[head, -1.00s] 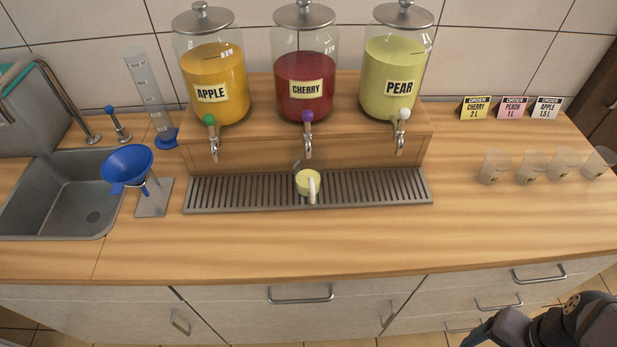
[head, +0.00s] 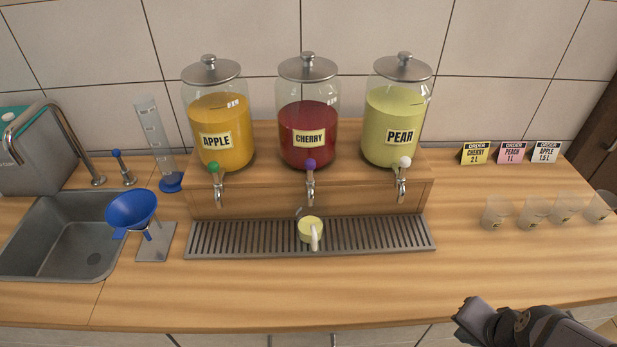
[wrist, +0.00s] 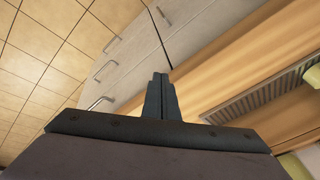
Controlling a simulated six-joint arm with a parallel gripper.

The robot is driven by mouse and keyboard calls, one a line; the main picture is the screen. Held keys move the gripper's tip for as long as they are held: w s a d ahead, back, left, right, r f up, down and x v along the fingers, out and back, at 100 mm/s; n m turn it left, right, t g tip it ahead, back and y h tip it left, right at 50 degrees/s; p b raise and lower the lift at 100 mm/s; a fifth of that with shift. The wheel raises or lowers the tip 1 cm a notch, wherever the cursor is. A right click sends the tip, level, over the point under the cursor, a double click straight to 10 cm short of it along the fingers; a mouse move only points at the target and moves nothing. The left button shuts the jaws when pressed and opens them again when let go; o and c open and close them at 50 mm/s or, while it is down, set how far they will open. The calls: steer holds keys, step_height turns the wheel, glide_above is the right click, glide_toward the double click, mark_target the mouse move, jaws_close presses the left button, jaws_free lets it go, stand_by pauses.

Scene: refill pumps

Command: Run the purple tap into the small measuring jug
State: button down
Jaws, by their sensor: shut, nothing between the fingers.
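The purple tap (head: 310,166) is on the front of the red CHERRY dispenser (head: 308,130), the middle of three in the head view. A small pale yellow jug (head: 311,231) with a light handle stands on the drip tray (head: 375,236) beneath that tap. What is inside the jug cannot be made out. My gripper (head: 462,309) is at the lower right of the head view, over the counter's front edge, well apart from jug and tap. In the wrist view its fingers (wrist: 160,78) are together and hold nothing.
The APPLE dispenser (head: 217,130) has a green tap and the PEAR dispenser (head: 396,125) a white one. A blue funnel (head: 131,210) on a stand and a sink (head: 70,235) are at left. Several clear cups (head: 533,213) stand at right. The front counter is clear.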

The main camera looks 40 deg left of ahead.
mark_target(310, 168)
steer(key=a+r, duration=0.1)
steer(key=a, duration=0.3)
steer(key=w+a+r+t+y, duration=0.1)
steer(key=a, duration=0.2)
steer(key=w+a+r+m+t+y, duration=0.1)
steer(key=a, duration=0.3)
steer(key=shift+w+a+r, duration=0.15)
steer(key=shift+a+r, duration=0.2)
steer(key=s+a+r+m+t+y+p, duration=0.1)
steer(key=a+r+t+y, duration=0.15)
steer(key=a, duration=0.35)
steer(key=s+a+r+m+t+y, duration=0.1)
steer(key=a+r, duration=0.2)
steer(key=a, duration=0.2)
steer(key=s+a+r+m+t+y, duration=0.1)
steer(key=s+a+r+m+t, duration=0.1)
steer(key=s+a+r+m, duration=0.1)
steer(key=s+a+r+m+t+y+p, duration=0.1)
steer(key=s+a+r, duration=0.4)
steer(key=s, duration=0.5)
step_height(310, 168, up, 2)
steer(key=m+t, duration=0.1)
steer(key=m, duration=0.1)
steer(key=shift+s+a+m, duration=0.2)
steer(key=shift+s+m, duration=0.05)
steer(key=shift+m, duration=0.15)
steer(key=shift+r, duration=0.1)
